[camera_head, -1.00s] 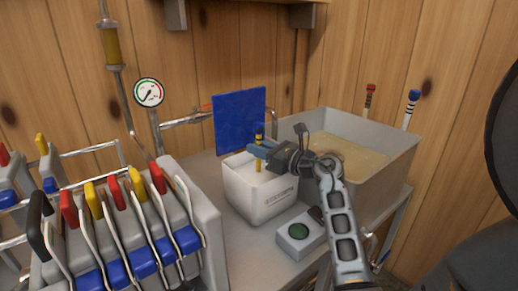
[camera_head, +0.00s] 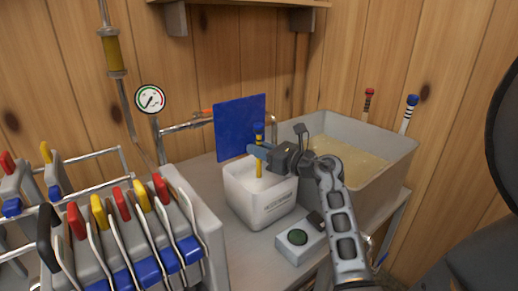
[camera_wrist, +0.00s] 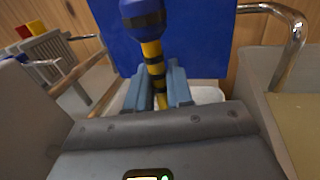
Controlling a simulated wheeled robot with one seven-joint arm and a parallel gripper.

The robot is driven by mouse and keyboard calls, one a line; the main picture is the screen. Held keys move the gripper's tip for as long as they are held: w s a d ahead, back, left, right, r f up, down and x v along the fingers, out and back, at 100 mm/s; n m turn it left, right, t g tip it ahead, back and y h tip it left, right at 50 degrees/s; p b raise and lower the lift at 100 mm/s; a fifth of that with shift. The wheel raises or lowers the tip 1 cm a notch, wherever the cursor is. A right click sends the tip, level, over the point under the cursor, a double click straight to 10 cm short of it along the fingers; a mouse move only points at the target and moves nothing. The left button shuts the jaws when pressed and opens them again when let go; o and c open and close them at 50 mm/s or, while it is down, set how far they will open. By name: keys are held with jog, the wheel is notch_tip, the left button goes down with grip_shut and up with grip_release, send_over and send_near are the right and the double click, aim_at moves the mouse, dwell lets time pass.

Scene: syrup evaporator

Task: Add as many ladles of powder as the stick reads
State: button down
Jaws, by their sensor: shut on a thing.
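My gripper (camera_head: 261,154) is shut on the banded yellow-and-black handle (camera_head: 259,169) of a tool with a blue knob. The handle stands nearly upright in the white bin (camera_head: 262,206), and its lower end is hidden inside. I cannot see whether it ends in a ladle bowl. In the wrist view the handle (camera_wrist: 154,68) rises between my fingers (camera_wrist: 156,88). White powder seems to show in the bin. Behind the big grey tank (camera_head: 373,187) of tan liquid stand a red-topped stick (camera_head: 368,104) and a blue-topped stick (camera_head: 408,113) with dark bands, too small to read.
A blue panel (camera_head: 240,127) stands close behind the bin. A small box with a green button (camera_head: 298,237) sits in front of it. A row of coloured levers (camera_head: 122,204) and a pressure gauge (camera_head: 150,98) are on the left. A shelf hangs above.

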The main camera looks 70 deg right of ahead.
jog(key=shift+r+p, duration=6.3)
jog(key=shift+r, duration=0.55)
jog(key=shift+f, duration=0.1)
jog(key=shift+d, duration=0.1)
